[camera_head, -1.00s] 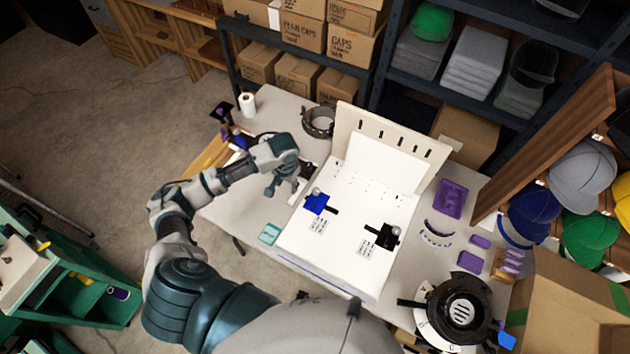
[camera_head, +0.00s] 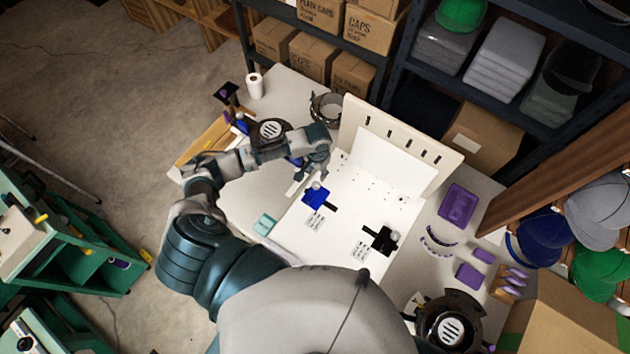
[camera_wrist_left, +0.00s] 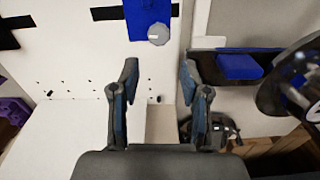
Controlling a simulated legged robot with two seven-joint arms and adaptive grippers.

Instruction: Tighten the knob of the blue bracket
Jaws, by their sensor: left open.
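The blue bracket (camera_head: 316,198) lies on the white board (camera_head: 336,230), with a grey round knob (camera_head: 317,185) at its upper end. In the left wrist view the blue bracket (camera_wrist_left: 147,18) and its grey knob (camera_wrist_left: 159,34) show at the top, beyond the fingertips. My left gripper (camera_head: 312,172) is open and empty, just above the knob in the head view and apart from it. In the left wrist view the two fingers of my left gripper (camera_wrist_left: 159,80) stand apart with nothing between them. My right gripper is not in view.
A black bracket (camera_head: 380,240) lies on the board to the right. An upright slotted panel (camera_head: 400,135) stands at the board's back. Purple parts (camera_head: 457,204) lie on the table at right. A dark ring-shaped device (camera_head: 325,107) and a paper roll (camera_head: 254,85) stand behind my left arm.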

